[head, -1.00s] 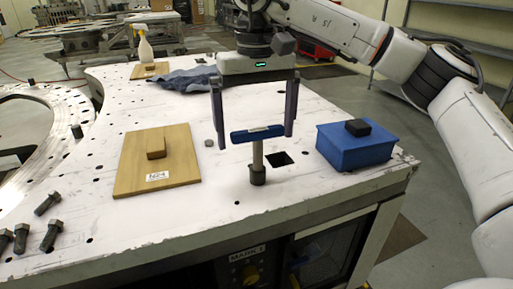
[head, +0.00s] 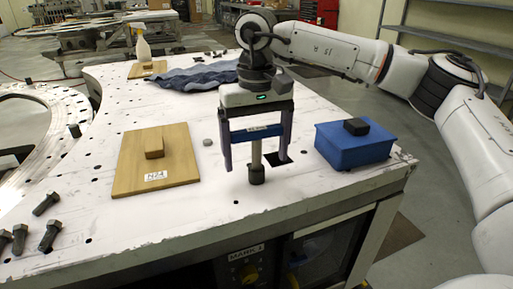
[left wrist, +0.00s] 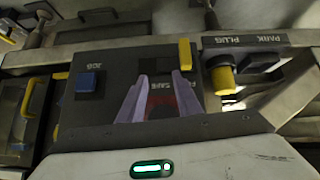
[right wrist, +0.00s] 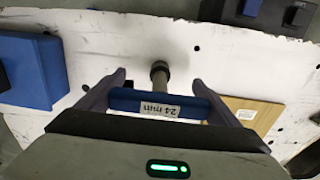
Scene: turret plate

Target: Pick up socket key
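The socket key (head: 257,157) stands upright on the white table, a T shape with a blue bar handle on a grey shaft and a dark socket foot. My right gripper (head: 257,164) is over it from above, its two fingers at the two ends of the blue handle with no clear gap. In the right wrist view the handle (right wrist: 128,102), labelled 24 mm, spans from finger to finger. The foot still appears to rest on the table. My left gripper (left wrist: 160,76) shows in the left wrist view, fingers apart and empty, facing the panel under the table.
A wooden board (head: 180,177) with a knob lies to the left. Several bolts (head: 48,204) lie front left; a blue cloth (head: 190,78) lies behind.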

